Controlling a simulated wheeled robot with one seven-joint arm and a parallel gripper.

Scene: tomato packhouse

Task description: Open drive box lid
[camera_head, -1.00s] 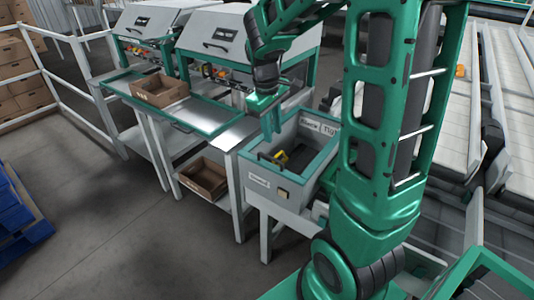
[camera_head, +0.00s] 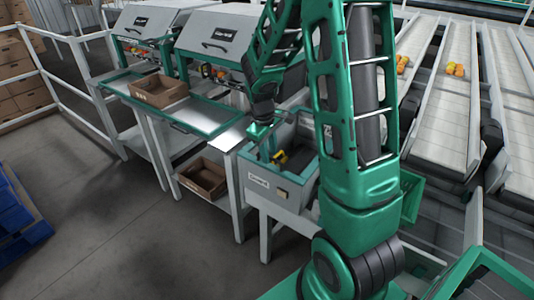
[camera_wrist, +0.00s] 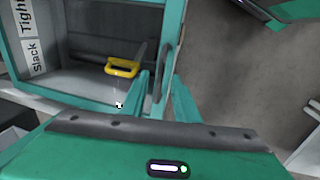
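The drive box (camera_head: 268,185) is a grey box with a teal rim on a stand. Its inside shows a dark floor and a yellow handle (camera_head: 280,157); I cannot make out a separate lid. In the wrist view the yellow handle (camera_wrist: 123,67) lies in the box (camera_wrist: 75,90), beside "Slack" and "Tight" labels. My gripper (camera_wrist: 160,76) is open, its two teal fingers apart, with one on each side of the box's teal edge. Whether they touch it is unclear. In the head view my gripper (camera_head: 265,146) is at the box's left rim, partly hidden.
Grey-hooded machines (camera_head: 215,35) with teal trays stand behind and left. One cardboard box (camera_head: 160,90) is on a tray, another (camera_head: 203,177) on a lower shelf. White conveyor lanes (camera_head: 440,115) carry orange produce at right. Floor (camera_head: 110,230) in front is open; a blue pallet (camera_head: 18,215) is far left.

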